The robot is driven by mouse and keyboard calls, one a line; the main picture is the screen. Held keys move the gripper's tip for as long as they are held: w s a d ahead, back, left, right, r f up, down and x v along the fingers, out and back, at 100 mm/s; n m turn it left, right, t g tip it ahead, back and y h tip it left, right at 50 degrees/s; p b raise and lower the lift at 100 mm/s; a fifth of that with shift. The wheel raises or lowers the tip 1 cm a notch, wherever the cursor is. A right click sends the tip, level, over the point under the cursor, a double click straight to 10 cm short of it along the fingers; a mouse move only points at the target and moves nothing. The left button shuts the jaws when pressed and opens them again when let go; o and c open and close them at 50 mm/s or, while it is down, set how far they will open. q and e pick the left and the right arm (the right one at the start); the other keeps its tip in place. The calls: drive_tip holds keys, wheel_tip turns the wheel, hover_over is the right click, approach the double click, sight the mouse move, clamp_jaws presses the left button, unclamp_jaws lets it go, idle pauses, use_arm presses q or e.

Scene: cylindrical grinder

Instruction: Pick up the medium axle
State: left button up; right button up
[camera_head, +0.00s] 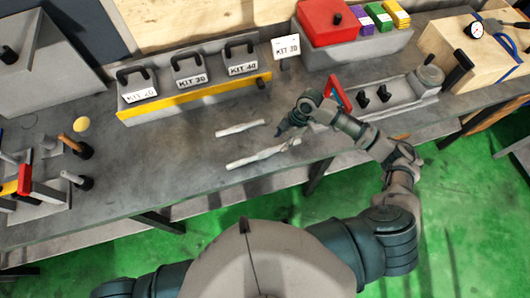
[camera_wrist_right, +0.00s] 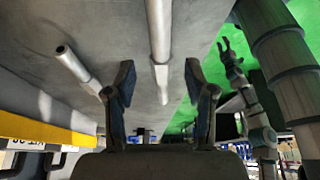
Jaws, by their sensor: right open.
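Two light grey axles lie on the grey bench: a shorter one (camera_head: 241,128) farther back and a longer one (camera_head: 258,156) nearer the front edge. I cannot tell from their looks which is the medium one. My right gripper (camera_head: 282,132) is open and empty, just above the bench near the axles' right ends. In the right wrist view, the fingers (camera_wrist_right: 158,82) stand apart with one stepped axle (camera_wrist_right: 160,45) lined up between them, not gripped. The other axle (camera_wrist_right: 80,70) lies left of the fingers. My left gripper (camera_wrist_right: 226,46) appears open, over the green floor.
A grey rack with a yellow front edge (camera_head: 190,97) holds kit cases at the back. A red box (camera_head: 328,20) and a fixture with black knobs (camera_head: 385,97) stand right. Tools on a stand (camera_head: 40,185) are at left.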

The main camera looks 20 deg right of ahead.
sight(276, 148)
drive_tip(key=shift+s+a+f, duration=0.1)
drive_tip(key=shift+a+f, duration=0.15)
drive_tip(key=x, duration=0.4)
drive_tip(key=shift+d, duration=0.1)
drive_tip(key=shift+f, duration=0.4)
drive_tip(key=shift+d, duration=0.25)
drive_tip(key=shift+c, duration=1)
drive_tip(key=c, duration=0.8)
drive_tip(key=shift+a+r, duration=0.15)
drive_tip(key=shift+a, duration=0.15)
clamp_jaws()
